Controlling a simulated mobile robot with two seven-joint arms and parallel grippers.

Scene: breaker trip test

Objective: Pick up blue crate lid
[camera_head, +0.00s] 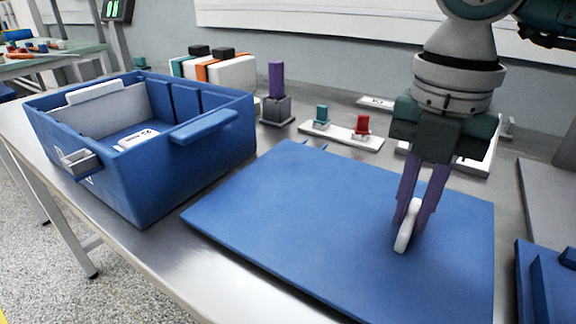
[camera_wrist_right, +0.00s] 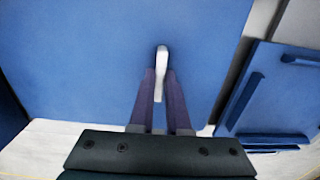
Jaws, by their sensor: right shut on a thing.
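The blue crate lid (camera_head: 330,215) is a flat blue panel on the metal table to the right of the open blue crate (camera_head: 190,165). A white handle (camera_head: 404,232) stands up from the lid's right part. My right gripper (camera_head: 408,222) points down over the lid with its purple fingers shut on that handle. In the right wrist view the white handle (camera_wrist_right: 161,62) shows between the fingertips (camera_wrist_right: 160,85), with the blue lid (camera_wrist_right: 80,60) behind it. I cannot tell whether the lid is clear of the table. My left gripper is not in view.
Behind the lid stand a purple post in a grey block (camera_head: 276,95) and a white plate (camera_head: 340,134) with a green and a red piece. Another blue object (camera_head: 550,280) lies close by at the right. White cases with orange and teal bands (camera_head: 232,75) stand behind the crate.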

